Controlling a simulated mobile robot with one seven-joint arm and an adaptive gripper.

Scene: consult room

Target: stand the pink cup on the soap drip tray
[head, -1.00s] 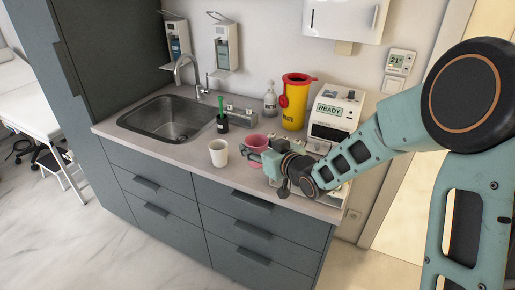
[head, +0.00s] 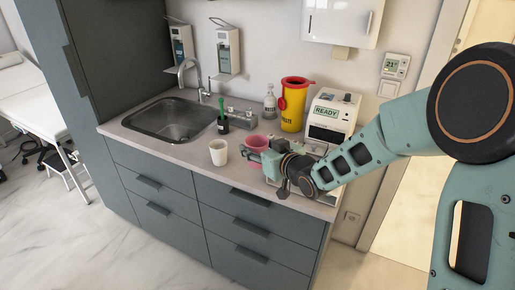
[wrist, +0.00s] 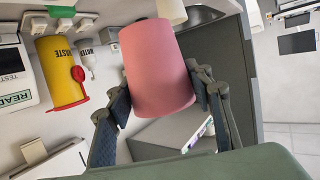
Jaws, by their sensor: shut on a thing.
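The pink cup (head: 257,142) is between the fingers of my gripper (head: 263,157), over the right part of the counter. In the wrist view the cup (wrist: 157,65) fills the middle, with a finger against each side, and my gripper (wrist: 160,98) is shut on it. The head view shows it about upright; I cannot tell whether its base touches the counter. Two soap dispensers hang on the wall by the sink; a small ledge (head: 222,77) juts out under the right one and may be the drip tray, and it looks empty.
A white cup (head: 218,153) stands just left of my gripper. A dark pot with a green brush (head: 222,122) stands beside the sink (head: 172,124). A yellow waste bin (head: 293,108), a white bottle (head: 269,102) and a READY machine (head: 330,120) stand behind.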

